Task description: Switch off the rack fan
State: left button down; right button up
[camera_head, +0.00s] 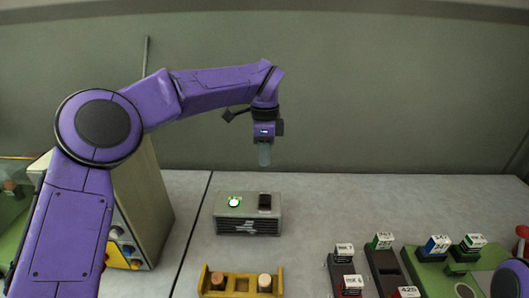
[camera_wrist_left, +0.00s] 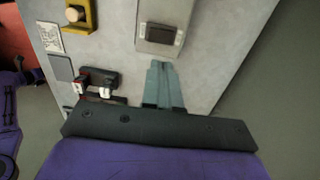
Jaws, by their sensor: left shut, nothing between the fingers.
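The rack fan is a grey box (camera_head: 249,226) with a dark grille on its front, standing on the table. Its top has a black rocker switch (camera_head: 265,201) on the right and a round, glowing white lamp (camera_head: 234,203) on a green patch on the left. In the left wrist view the black switch (camera_wrist_left: 160,34) shows just beyond my fingertips. My left gripper (camera_head: 265,160) points down, shut and empty, above and behind the box, apart from it. Its fingers (camera_wrist_left: 163,75) are together in the wrist view. My right gripper is out of view.
A yellow holder (camera_head: 240,293) with cork stoppers stands in front of the box. Dark racks with labelled blocks (camera_head: 384,240) and a green tray (camera_head: 430,285) are at the right. A beige cabinet (camera_head: 145,200) stands left. The table behind the box is clear up to the wall.

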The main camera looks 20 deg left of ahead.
pick_arm(q)
notch_tip(320, 180, up, 2)
jog(key=shift+a+r, duration=0.1)
jog(key=w+f+m+g+p, duration=0.3)
jog(key=f+m+p, duration=0.25)
jog(key=p, duration=0.45)
jog(key=r+m, duration=0.1)
jog(key=m, duration=0.3)
jog(key=r+m, duration=0.2)
jog(key=m, duration=0.2)
jog(key=a+r+m+h+p, duration=0.1)
jog(key=r+m, duration=0.1)
jog(key=m, duration=0.2)
jog(key=shift+w+a+m, duration=0.1)
jog(key=shift+w+m, duration=0.15)
